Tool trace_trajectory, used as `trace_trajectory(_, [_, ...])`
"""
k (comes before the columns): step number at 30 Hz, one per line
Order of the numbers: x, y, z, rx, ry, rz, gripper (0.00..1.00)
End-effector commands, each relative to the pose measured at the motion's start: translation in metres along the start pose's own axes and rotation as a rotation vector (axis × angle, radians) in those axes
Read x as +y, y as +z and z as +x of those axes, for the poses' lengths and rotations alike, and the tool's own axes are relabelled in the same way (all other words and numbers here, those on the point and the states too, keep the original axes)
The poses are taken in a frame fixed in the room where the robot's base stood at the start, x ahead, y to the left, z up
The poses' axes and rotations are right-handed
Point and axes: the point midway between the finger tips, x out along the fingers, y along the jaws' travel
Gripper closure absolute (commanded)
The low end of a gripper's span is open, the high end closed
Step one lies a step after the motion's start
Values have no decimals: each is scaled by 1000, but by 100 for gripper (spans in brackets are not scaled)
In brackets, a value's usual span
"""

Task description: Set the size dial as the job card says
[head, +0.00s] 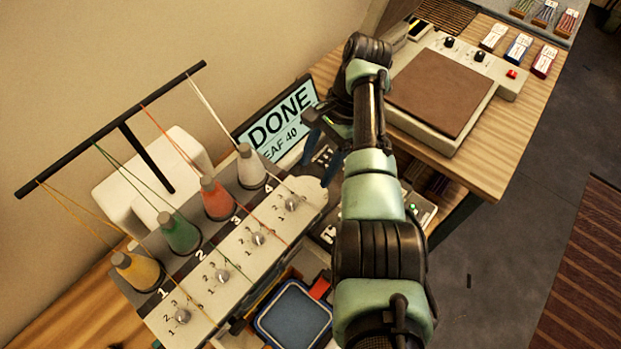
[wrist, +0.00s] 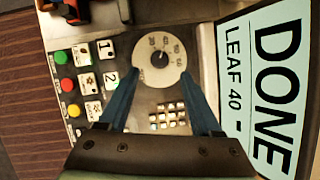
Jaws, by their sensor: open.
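The size dial (wrist: 172,74) is a pale round plate with a dark centre knob and numbers around its edge, near the top middle of the wrist view. Where its pointer stands is too small to read surely. My gripper (wrist: 157,76) is open, its blue fingers spread on either side of the dial, apart from the knob. In the head view my gripper (head: 322,150) is over the control panel, and my arm hides most of the dial area. A display (head: 285,118) reads DONE; in the wrist view this display (wrist: 262,85) reads DONE, LEAF 40.
Round buttons (wrist: 64,57), numbered keys (wrist: 105,50) and a small keypad (wrist: 168,115) surround the dial. A thread stand with several cones (head: 220,200) and small numbered knobs stands left. A brown-topped device (head: 440,92) sits on the wooden table at the right.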

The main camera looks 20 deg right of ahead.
Motion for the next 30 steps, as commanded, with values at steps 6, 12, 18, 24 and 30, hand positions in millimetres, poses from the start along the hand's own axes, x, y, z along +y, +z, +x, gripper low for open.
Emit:
trace_trajectory(6, [0,0,-47,2,-2,1,34])
trace_trajectory(12, [0,0,-68,0,1,1,34])
trace_trajectory(18, [0,0,-70,0,1,0,34])
trace_trajectory(24, [0,0,-70,0,1,0,34])
trace_trajectory(30, [0,0,-70,0,1,0,34])
